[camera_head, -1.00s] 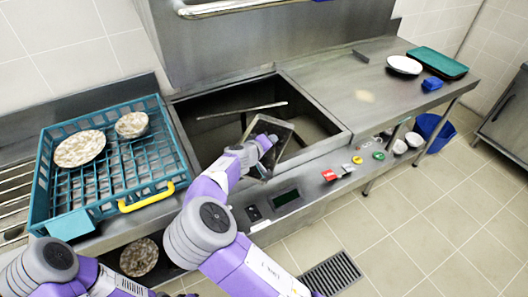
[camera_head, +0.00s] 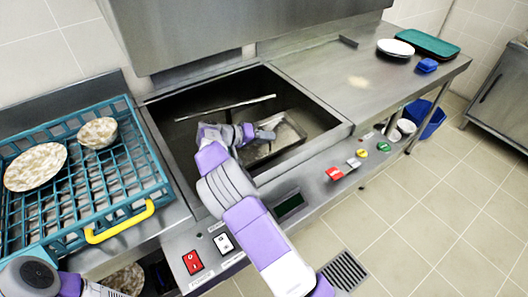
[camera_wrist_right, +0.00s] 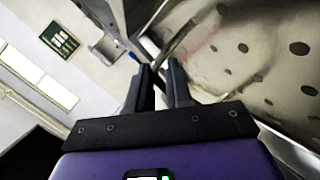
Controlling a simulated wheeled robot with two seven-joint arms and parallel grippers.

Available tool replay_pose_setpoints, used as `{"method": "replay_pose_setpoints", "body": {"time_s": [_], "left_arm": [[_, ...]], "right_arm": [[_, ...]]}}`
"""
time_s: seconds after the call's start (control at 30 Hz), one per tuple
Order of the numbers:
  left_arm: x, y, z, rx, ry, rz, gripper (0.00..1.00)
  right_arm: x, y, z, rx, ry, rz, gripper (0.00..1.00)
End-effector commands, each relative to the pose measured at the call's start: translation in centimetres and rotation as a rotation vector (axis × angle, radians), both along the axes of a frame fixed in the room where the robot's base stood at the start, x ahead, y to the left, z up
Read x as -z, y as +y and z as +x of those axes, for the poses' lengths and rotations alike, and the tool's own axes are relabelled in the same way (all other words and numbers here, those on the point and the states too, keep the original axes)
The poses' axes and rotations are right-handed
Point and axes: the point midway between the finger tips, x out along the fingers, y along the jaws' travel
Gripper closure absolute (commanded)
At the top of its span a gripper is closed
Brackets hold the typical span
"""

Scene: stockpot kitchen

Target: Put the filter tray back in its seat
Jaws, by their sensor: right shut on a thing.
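The filter tray (camera_head: 284,137) is a shallow metal tray, inside the open basin (camera_head: 335,135) of the machine, toward its right half. It looks close to flat, slightly tilted; I cannot tell whether it touches its seat. My right gripper (camera_head: 264,134) reaches into the basin and is shut on the tray's near left part. In the right wrist view, the right gripper's fingers (camera_wrist_right: 162,88) are close together, with a perforated metal surface (camera_wrist_right: 255,60) beside them. The basin floor under the tray is largely hidden. My left gripper is out of view; only part of the left arm shows at bottom left.
A thin bar (camera_head: 225,108) spans the basin. A teal dish rack (camera_head: 165,185) with a yellow handle (camera_head: 120,222) and dirty dishes stands at left. The steel counter (camera_head: 335,75) at right is mostly clear. Red (camera_head: 334,173) and other coloured knobs line the front.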

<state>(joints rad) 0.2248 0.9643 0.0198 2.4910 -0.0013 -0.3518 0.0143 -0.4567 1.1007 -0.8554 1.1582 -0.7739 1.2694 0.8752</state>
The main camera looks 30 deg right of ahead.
Motion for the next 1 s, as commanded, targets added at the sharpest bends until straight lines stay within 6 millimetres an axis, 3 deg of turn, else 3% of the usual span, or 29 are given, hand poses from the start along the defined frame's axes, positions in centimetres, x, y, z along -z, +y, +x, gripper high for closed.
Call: {"method": "replay_pose_setpoints", "body": {"time_s": [0.4, 0.7, 0.73, 0.8, 0.9, 1.0], "left_arm": [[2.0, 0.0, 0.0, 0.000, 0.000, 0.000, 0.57], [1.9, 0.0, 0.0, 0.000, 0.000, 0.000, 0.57], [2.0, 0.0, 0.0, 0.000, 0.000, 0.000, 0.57], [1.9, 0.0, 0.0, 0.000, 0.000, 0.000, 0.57], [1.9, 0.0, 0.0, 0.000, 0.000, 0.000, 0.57], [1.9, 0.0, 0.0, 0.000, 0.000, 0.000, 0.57]], "right_arm": [[5.7, -0.1, 0.0, -0.001, 0.000, -0.003, 1.00], [5.8, 0.0, 0.0, -0.002, -0.003, -0.002, 1.00], [5.9, 0.0, 0.0, -0.001, -0.002, 0.000, 0.79], [5.9, 0.0, 0.0, -0.002, -0.002, 0.000, 0.68], [5.9, 0.0, 0.0, -0.002, -0.002, 0.000, 0.54], [5.9, 0.0, 0.0, -0.002, -0.002, 0.000, 0.54]]}}
